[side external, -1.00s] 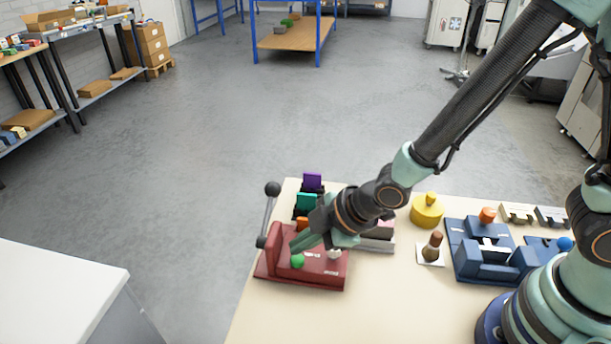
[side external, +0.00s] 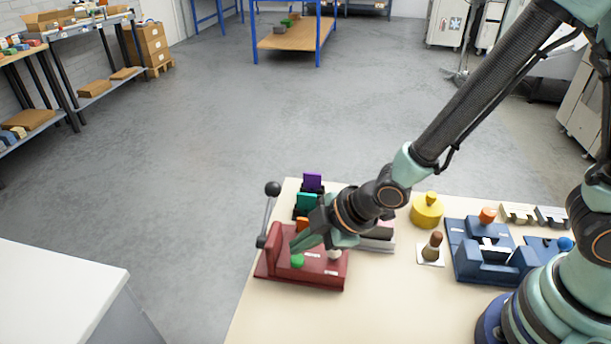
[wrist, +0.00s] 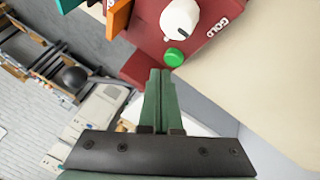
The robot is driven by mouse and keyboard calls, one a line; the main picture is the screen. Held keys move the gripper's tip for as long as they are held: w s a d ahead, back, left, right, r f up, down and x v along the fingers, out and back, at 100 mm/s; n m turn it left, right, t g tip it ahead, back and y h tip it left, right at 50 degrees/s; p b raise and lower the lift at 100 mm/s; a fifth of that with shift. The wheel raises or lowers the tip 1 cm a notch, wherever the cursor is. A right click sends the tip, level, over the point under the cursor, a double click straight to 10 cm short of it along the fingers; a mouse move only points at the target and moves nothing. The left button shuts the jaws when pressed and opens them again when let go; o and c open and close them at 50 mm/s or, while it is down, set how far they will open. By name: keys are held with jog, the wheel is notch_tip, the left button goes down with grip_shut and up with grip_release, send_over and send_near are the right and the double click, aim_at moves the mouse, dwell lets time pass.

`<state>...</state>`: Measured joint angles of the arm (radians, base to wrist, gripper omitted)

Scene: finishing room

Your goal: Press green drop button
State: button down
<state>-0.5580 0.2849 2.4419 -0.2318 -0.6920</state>
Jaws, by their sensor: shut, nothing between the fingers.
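The green button (side external: 297,261) sits on the front part of the red machine (side external: 320,272) at the table's left end. In the wrist view the green button (wrist: 174,57) lies just beyond my fingertips, beside a white knob (wrist: 180,18) and the word GOLD. My gripper (side external: 296,244) is shut and empty, its green fingers angled down over the red base, close behind the button. In the wrist view my gripper (wrist: 160,72) points at the button's near edge. I cannot tell whether the fingertips touch it.
A lever with a black ball (side external: 272,188) rises at the red machine's left. Purple (side external: 313,181) and teal (side external: 306,202) blocks stand behind. A yellow round piece (side external: 427,212), a brown-knobbed stamp (side external: 432,248) and a blue fixture (side external: 487,262) stand right. The table front is clear.

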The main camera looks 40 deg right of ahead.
aim_at(303, 258)
jog(key=shift+f, duration=0.15)
dwell(0.3)
jog(key=shift+f, duration=0.3)
jog(key=shift+f, duration=0.5)
dwell(0.6)
jog(key=shift+r, duration=0.15)
dwell(0.3)
jog(key=shift+d+r, duration=0.1)
jog(key=shift+r, duration=0.65)
jog(key=shift+r, duration=2.55)
